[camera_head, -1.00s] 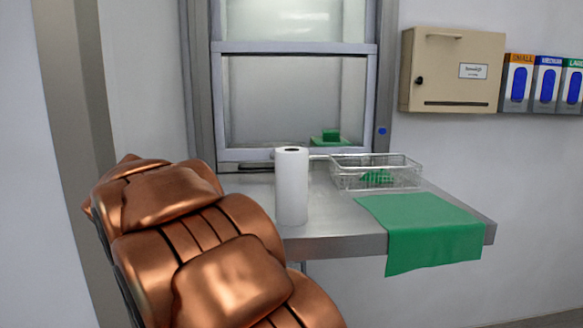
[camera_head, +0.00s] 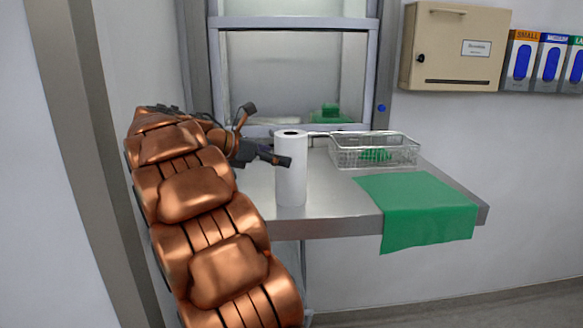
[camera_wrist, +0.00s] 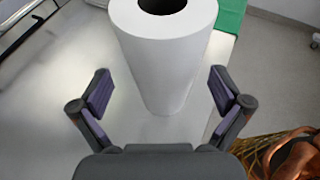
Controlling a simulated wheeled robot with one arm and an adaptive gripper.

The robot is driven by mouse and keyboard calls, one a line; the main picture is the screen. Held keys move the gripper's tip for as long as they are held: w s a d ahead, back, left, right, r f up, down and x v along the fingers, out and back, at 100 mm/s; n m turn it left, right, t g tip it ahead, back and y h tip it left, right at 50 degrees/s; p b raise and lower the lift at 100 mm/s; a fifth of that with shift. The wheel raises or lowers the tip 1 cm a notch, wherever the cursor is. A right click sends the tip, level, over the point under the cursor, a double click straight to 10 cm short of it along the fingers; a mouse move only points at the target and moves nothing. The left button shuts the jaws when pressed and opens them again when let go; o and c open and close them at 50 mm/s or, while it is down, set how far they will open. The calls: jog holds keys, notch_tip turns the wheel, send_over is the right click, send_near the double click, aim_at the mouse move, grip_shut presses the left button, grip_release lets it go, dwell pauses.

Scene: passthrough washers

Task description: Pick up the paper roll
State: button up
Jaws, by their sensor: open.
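The white paper roll (camera_head: 291,170) stands upright on the steel shelf (camera_head: 330,222), near its front left part. In the wrist view the paper roll (camera_wrist: 164,52) is straight ahead, its dark core hole at the top. My gripper (camera_head: 268,133) is at the left of the roll in the head view, with its fingers spread. In the wrist view my gripper (camera_wrist: 158,90) is open and empty. The roll stands just ahead of and partly between the two fingers, with a gap on each side. I see no clear contact.
A wire basket (camera_head: 374,152) with something green in it stands right of the roll. A green cloth (camera_head: 425,210) hangs over the shelf's front edge. A window frame (camera_head: 295,22) rises behind. A beige box (camera_head: 455,47) and glove dispensers (camera_head: 548,62) are on the wall.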

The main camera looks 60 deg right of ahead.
aim_at(291, 149)
jog(key=x, duration=0.2)
jog(key=p+x, duration=0.1)
jog(key=x, duration=0.2)
jog(key=shift+s+a+f, duration=0.1)
jog(key=shift+a+f, duration=0.05)
jog(key=shift+f, duration=0.25)
jog(key=shift+c, duration=0.2)
jog(key=c, duration=1.2)
jog(key=shift+r, duration=0.15)
jog(key=shift+r, duration=1.45)
jog(key=shift+a+r+b, duration=0.1)
jog(key=shift+r+b, duration=0.15)
jog(key=shift+b, duration=0.05)
jog(key=s+a+r+b, duration=0.1)
jog(key=s+a+b, duration=0.2)
jog(key=a, duration=1.2)
jog(key=shift+s+r, duration=0.2)
jog(key=shift+s, duration=1.05)
